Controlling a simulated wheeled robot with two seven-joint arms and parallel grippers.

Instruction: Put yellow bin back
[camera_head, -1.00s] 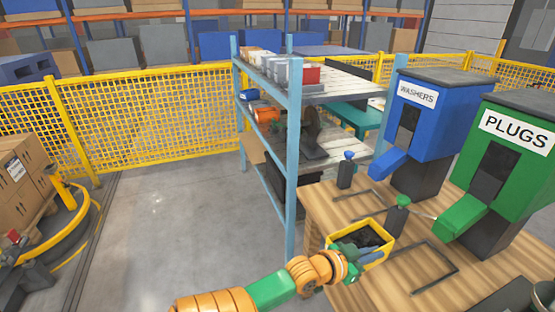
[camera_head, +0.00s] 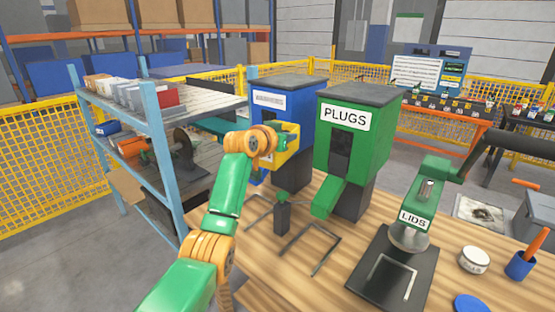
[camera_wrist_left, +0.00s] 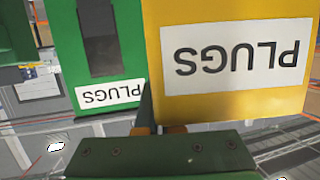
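The yellow bin (camera_head: 281,158) is up off the table in the head view, in front of the blue dispenser and left of the green PLUGS dispenser (camera_head: 352,140). My left wrist partly covers it. In the left wrist view the bin (camera_wrist_left: 235,105) is close, with its PLUGS label appearing upside down. My left gripper (camera_wrist_left: 148,112) has a dark finger against the bin's wall; the other finger is hidden. It appears shut on the bin. The bin's contents cannot be made out. My right gripper is not in view.
Dark rectangular outlines (camera_head: 326,262) lie on the wooden table (camera_head: 270,270). The blue dispenser (camera_head: 296,108) stands behind. A green LIDS press (camera_head: 415,205), a white round tin (camera_head: 474,260) and a blue cup (camera_head: 519,266) are to the right. A blue-framed shelf (camera_head: 163,160) stands left.

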